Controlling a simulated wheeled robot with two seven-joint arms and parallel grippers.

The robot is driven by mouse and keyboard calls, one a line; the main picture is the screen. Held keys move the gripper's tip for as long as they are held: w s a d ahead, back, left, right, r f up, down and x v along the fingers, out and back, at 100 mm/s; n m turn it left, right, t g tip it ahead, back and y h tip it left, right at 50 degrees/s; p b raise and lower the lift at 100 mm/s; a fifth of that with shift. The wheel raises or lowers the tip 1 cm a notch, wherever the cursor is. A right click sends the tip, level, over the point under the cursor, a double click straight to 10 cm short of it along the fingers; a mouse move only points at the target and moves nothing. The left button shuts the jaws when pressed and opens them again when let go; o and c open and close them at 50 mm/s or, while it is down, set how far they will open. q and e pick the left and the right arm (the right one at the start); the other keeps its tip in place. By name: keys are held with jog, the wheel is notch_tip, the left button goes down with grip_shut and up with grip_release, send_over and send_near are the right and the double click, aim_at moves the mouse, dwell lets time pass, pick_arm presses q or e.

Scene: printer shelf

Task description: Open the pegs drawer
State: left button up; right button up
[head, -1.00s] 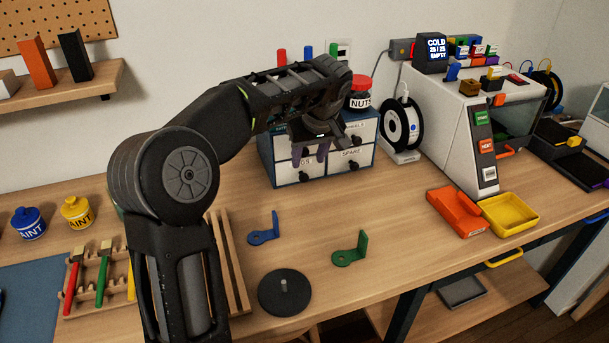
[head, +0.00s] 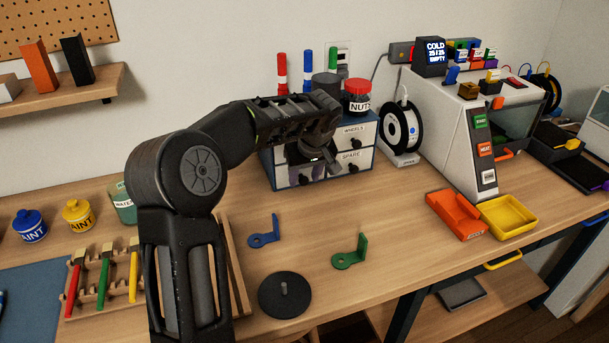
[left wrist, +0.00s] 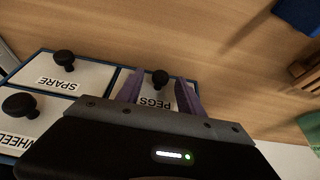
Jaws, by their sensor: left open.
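The drawer cabinet (head: 266,163) stands at the back of the bench with white-fronted drawers in a blue frame. In the left wrist view, which shows the cabinet upside down, the drawer marked PEGS (left wrist: 155,97) has a round black knob (left wrist: 160,77). It looks shut. My left gripper (left wrist: 159,84) is open, with one purple finger on each side of that knob; I cannot tell whether they touch it. In the head view my left gripper (head: 308,165) covers much of the cabinet's lower left drawer. My right gripper is not in view.
The SPARE drawer (head: 350,167) and WHEELS drawer (head: 354,134) are beside it. Markers and a red-lidded nuts jar (head: 357,97) stand on top. A filament spool (head: 401,130) is to the right. Blue (head: 264,233) and green (head: 350,252) brackets lie on the bench in front.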

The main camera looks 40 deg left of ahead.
pick_arm(q)
grip_shut()
dwell(0.5)
dwell(1.0)
